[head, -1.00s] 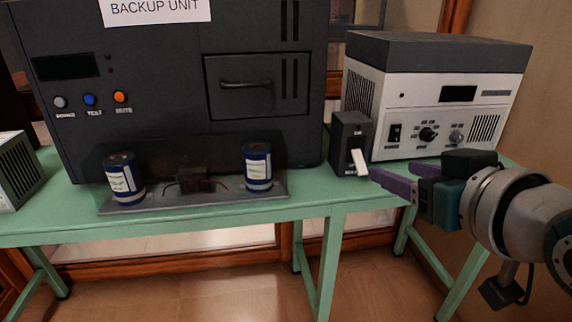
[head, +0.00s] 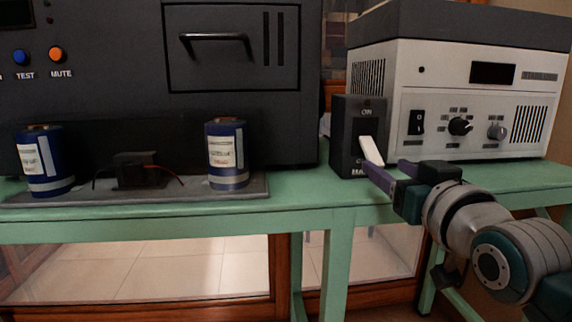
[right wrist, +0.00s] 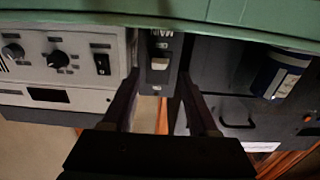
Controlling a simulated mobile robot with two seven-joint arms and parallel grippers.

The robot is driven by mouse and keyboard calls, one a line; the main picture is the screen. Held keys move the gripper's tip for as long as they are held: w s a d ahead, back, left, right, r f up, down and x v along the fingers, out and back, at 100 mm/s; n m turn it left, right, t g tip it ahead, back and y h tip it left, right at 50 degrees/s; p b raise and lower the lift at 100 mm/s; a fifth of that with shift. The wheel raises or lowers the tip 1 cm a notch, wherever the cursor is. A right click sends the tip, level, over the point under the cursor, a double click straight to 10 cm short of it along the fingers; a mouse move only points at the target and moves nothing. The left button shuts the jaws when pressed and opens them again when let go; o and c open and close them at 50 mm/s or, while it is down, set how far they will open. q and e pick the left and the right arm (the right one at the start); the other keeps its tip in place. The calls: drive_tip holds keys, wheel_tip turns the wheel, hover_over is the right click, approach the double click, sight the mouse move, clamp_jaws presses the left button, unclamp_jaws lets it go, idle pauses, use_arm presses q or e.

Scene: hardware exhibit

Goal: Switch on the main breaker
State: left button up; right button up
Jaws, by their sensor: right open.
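The main breaker is a small dark box (head: 345,140) on the green table, with an ON label near its top. Its white lever (head: 371,151) slants out and down, below the ON label. My right gripper (head: 388,172) is open and empty, just in front of and a little below the lever. In the right wrist view, which is upside down, the lever (right wrist: 160,62) shows between the two spread fingers (right wrist: 158,80). I cannot tell whether a finger touches the lever. My left gripper is out of view.
A white and grey instrument (head: 440,85) with knobs stands right of the breaker. A large black cabinet (head: 120,70) stands to its left. In front of the cabinet, a tray (head: 100,195) holds two blue cylinders (head: 227,155). The green table edge (head: 290,215) runs below.

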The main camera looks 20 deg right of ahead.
sight(375, 159)
drive_tip(key=b+x, duration=0.1)
drive_tip(key=x, duration=0.5)
drive_tip(key=shift+b, duration=0.4)
drive_tip(key=shift+c, duration=0.2)
clamp_jaws()
idle(0.8)
